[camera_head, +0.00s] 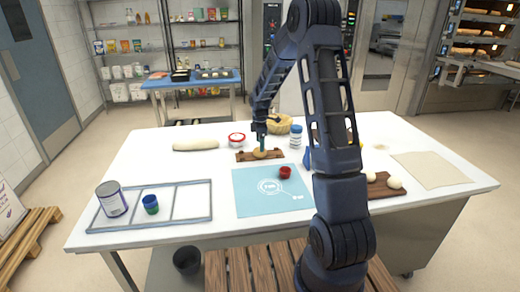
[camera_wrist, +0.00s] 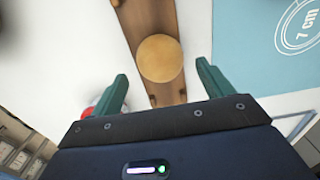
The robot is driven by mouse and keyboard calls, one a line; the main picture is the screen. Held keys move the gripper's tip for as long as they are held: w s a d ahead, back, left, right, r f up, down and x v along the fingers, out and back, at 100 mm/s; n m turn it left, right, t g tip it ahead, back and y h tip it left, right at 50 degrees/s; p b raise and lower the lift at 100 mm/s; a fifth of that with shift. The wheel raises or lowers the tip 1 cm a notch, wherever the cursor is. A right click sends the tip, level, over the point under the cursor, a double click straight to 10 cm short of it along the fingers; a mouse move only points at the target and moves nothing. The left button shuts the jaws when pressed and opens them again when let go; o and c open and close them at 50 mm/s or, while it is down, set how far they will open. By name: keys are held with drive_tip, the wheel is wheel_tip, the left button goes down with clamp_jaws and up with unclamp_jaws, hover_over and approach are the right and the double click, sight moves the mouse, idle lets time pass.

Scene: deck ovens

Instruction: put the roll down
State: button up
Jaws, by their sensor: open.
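The roll, a round tan bun, lies on a narrow wooden board. In the wrist view the roll (camera_wrist: 160,58) is ahead of my fingertips and roughly centred between them, with the board (camera_wrist: 148,15) running beneath it. In the head view the roll (camera_head: 261,155) and the board (camera_head: 243,156) are near the middle of the white table, the roll partly hidden by my gripper. My gripper (camera_head: 261,142) points down over the roll. Its green fingers (camera_wrist: 163,78) are open, one to each side, with nothing between the tips and a visible gap to the roll.
A blue mat (camera_head: 262,199) with a red cup (camera_head: 285,172) lies in front of the board. A red-and-white tub (camera_head: 237,140), basket (camera_head: 280,125) and blue-lidded jar (camera_head: 296,137) stand behind it. A long dough piece (camera_head: 195,145) lies left. White table is clear between board and metal frame (camera_head: 191,218).

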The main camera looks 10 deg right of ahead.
wheel_tip(320, 180, up, 8)
drive_tip(key=s+d+r+m+t, duration=0.1)
drive_tip(key=s+d+r+m, duration=0.25)
drive_tip(key=s+r, duration=0.5)
drive_tip(key=s+d+r+m+t, duration=0.1)
drive_tip(key=s+d+r+m, duration=0.1)
drive_tip(key=s+r+m, duration=0.45)
drive_tip(key=s+d+r+m+t, duration=0.1)
drive_tip(key=s+m, duration=0.3)
drive_tip(key=s, duration=0.8)
drive_tip(key=s+d+r+m+t, duration=0.1)
drive_tip(key=s+m, duration=0.3)
drive_tip(key=s, duration=0.9)
drive_tip(key=shift+s+d+r+t, duration=0.3)
drive_tip(key=shift+d+r, duration=0.05)
drive_tip(key=shift+d, duration=0.4)
